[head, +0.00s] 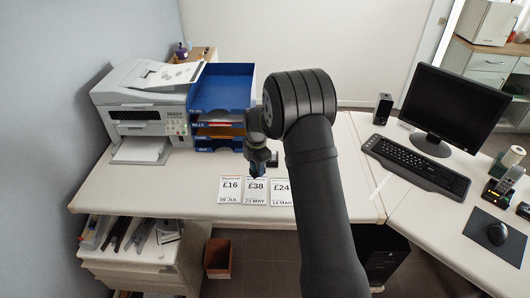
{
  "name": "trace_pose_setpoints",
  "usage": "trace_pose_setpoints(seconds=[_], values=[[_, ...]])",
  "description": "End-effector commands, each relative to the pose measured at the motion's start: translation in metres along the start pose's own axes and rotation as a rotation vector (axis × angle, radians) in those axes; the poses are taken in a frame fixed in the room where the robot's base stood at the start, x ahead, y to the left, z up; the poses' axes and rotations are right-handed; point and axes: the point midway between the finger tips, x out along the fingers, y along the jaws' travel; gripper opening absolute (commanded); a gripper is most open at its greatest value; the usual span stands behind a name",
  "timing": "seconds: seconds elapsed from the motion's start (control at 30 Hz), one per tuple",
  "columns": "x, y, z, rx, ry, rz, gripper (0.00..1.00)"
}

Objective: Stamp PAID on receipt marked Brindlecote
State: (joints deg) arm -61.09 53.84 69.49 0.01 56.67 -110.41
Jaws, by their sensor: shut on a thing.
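Three white receipts lie in a row near the front edge of the desk. The left receipt (229,190) reads £16 and 09 JUL, the middle receipt (255,191) £38 and 23 MAY, and the right receipt (281,192) £24 and 14 MAR. Their small top lines are too small to read surely, so I cannot tell which is Brindlecote. My gripper (259,160) points down just behind the middle receipt, shut on a small dark-blue thing, apparently the stamp (259,171). Its lower end is near the top of the middle receipt; I cannot tell whether it touches.
A small dark object (273,158) lies just right of my gripper. A blue letter tray (222,90) and a printer (145,108) stand behind to the left. A keyboard (415,164) and monitor (452,104) are at the right. The desk left of the receipts is clear.

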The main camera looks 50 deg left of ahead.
Motion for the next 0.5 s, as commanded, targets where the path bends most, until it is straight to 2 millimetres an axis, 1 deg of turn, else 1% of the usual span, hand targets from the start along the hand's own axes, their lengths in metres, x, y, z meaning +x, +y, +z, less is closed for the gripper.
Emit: trace_pose_setpoints(seconds=[0.03,0.1,0.2,0.37,0.5], values=[[0.001,-0.007,-0.009,-0.048,0.0,-0.001,0.16],[0.003,-0.013,-0.017,-0.101,0.001,-0.001,0.16],[0.005,-0.019,-0.024,-0.147,0.0,0.0,0.16],[0.01,-0.021,-0.026,-0.165,0.0,0.0,0.16],[0.019,-0.021,-0.025,-0.164,0.0,-0.001,0.16]])
